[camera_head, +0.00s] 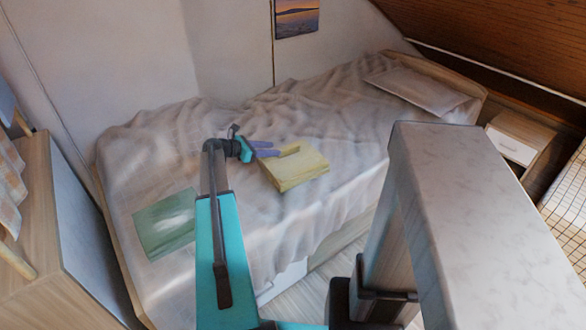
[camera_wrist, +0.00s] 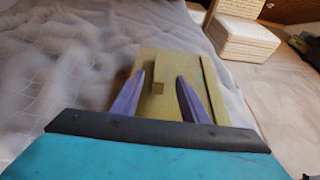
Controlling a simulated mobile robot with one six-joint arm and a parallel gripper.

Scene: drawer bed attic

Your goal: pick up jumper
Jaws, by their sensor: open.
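The jumper appears to be the yellow folded item (camera_head: 302,172), lying flat on the bed's rumpled pale cover. It also shows in the wrist view (camera_wrist: 188,72), ahead of and between my fingers. My gripper (camera_head: 276,148) is at the jumper's left edge, its purple fingers pointing right toward it. In the wrist view my gripper (camera_wrist: 159,80) is open, with the two fingers apart and overlapping the jumper in the picture. I cannot tell whether the fingers touch it. Nothing is clearly held.
A green folded cloth (camera_head: 166,224) lies on the bed's left part. A flat pillow (camera_head: 416,90) is at the far end. A pale marbled block-like surface (camera_head: 480,190) stands in front at right. A wooden cabinet (camera_head: 70,225) is at left. A small nightstand (camera_head: 517,140) is at right.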

